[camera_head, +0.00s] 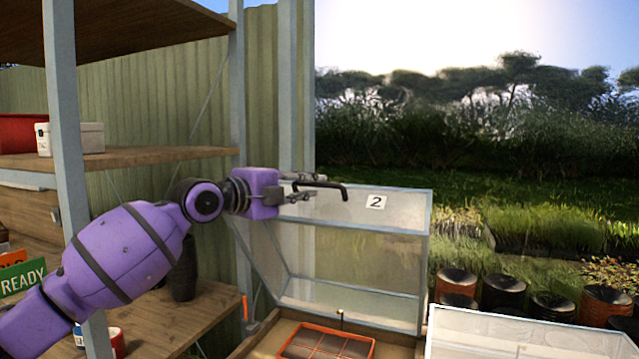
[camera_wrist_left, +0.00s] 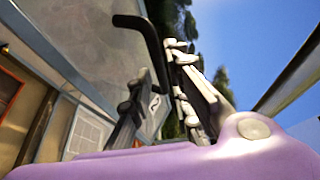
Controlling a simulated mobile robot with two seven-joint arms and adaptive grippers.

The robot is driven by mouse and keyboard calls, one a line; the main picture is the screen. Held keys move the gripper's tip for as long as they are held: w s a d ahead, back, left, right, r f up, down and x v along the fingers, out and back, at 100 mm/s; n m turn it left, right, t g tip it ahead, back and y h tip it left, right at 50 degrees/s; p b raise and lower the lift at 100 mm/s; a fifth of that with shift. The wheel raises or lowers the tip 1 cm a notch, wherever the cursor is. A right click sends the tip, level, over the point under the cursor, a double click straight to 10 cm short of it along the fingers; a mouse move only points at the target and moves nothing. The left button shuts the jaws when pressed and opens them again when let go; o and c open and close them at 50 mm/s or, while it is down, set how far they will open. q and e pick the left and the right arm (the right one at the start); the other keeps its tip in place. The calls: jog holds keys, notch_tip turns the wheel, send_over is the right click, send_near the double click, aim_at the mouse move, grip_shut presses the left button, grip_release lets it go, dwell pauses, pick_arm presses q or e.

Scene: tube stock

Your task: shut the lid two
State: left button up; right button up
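Lid two (camera_head: 345,215) is a clear pane in a grey frame with a "2" label (camera_head: 376,202). It stands raised and tilted on its box (camera_head: 262,335) in the head view. A dark bar handle (camera_head: 335,186) sticks out from its upper edge. The lid (camera_wrist_left: 95,45) and handle (camera_wrist_left: 128,20) also show in the left wrist view. My left gripper (camera_head: 302,187) is at the handle, which passes between its fingers (camera_wrist_left: 162,75). Whether both fingers press on it is unclear. My right gripper is in neither view.
An orange-framed tray (camera_head: 325,343) lies in the box below the lid. Another clear lid (camera_head: 520,335) is at the lower right. A wooden shelf rack (camera_head: 68,120) stands close on the left around my left arm. Several pots (camera_head: 503,295) stand behind on the right.

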aim_at(316, 186)
pick_arm(q)
jog(key=x, duration=0.4)
jog(key=shift+d, duration=0.1)
grip_shut()
jog(key=shift+f, duration=0.1)
